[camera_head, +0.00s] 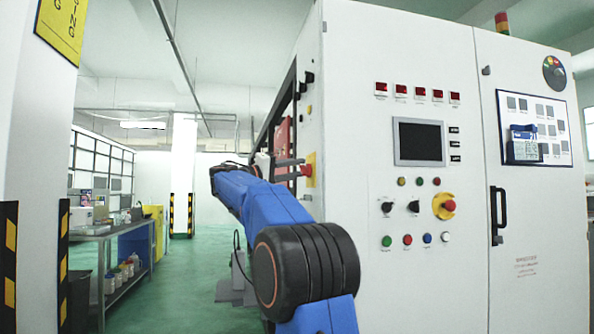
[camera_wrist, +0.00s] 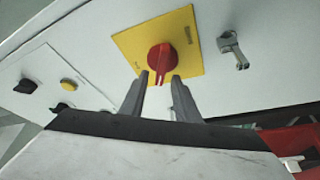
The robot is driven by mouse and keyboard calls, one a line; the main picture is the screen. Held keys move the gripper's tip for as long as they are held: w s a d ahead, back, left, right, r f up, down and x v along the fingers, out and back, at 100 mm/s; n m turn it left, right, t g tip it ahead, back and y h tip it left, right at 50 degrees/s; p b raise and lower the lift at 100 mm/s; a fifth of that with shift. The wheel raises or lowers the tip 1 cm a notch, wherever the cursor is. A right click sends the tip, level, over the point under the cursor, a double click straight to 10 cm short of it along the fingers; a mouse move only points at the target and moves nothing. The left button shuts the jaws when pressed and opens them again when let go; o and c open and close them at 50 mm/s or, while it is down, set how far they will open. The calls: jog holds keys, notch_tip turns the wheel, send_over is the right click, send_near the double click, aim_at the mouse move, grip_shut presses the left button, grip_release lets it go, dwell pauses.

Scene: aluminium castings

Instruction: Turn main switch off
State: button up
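The main switch, a red rotary knob (camera_wrist: 162,58) on a square yellow plate (camera_wrist: 188,30), is mounted on the cabinet's side. In the head view the red knob (camera_head: 307,170) shows at the cabinet's left side, just right of my fingertips. My gripper (camera_head: 300,169) reaches toward it with two grey fingers spread apart. In the wrist view my gripper (camera_wrist: 160,77) is open, one fingertip on each side of the knob's lower end. I cannot tell whether either finger touches the knob. Nothing is held.
A key in a lock (camera_wrist: 233,48) is right of the plate, and black and yellow knobs (camera_wrist: 69,85) are at left. The cabinet front (camera_head: 360,110) has a screen, buttons and a red-on-yellow stop button (camera_head: 446,206). A workbench (camera_head: 105,232) stands left; green floor between is clear.

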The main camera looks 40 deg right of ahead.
jog(key=v, duration=1.7)
jog(key=shift+s, duration=0.1)
jog(key=s+a+f+n+t+y, duration=0.25)
jog(key=s+f, duration=0.25)
jog(key=f, duration=0.4)
jog(key=s+a+f+n+t+y, duration=0.1)
jog(key=s+f+n+t+y, duration=0.1)
jog(key=s+f+y, duration=0.45)
jog(key=s+a+f+n+t, duration=0.2)
jog(key=s+f+n, duration=0.15)
jog(key=f, duration=0.75)
jog(key=s+a+f+y, duration=0.3)
jog(key=s+a+f, duration=0.3)
jog(key=f, duration=0.3)
jog(key=s+a+f+t+y, duration=0.1)
jog(key=s+a+f+y, duration=0.3)
jog(key=s+a+f, duration=0.3)
jog(key=s+a+f+t+y, duration=0.1)
jog(key=s+a+f+y, duration=0.2)
jog(key=f, duration=0.9)
jog(key=s+a, duration=0.3)
jog(key=a, duration=0.1)
jog(key=shift+s+y, duration=0.4)
jog(key=shift+d+r+t, duration=0.1)
jog(key=shift+t, duration=0.15)
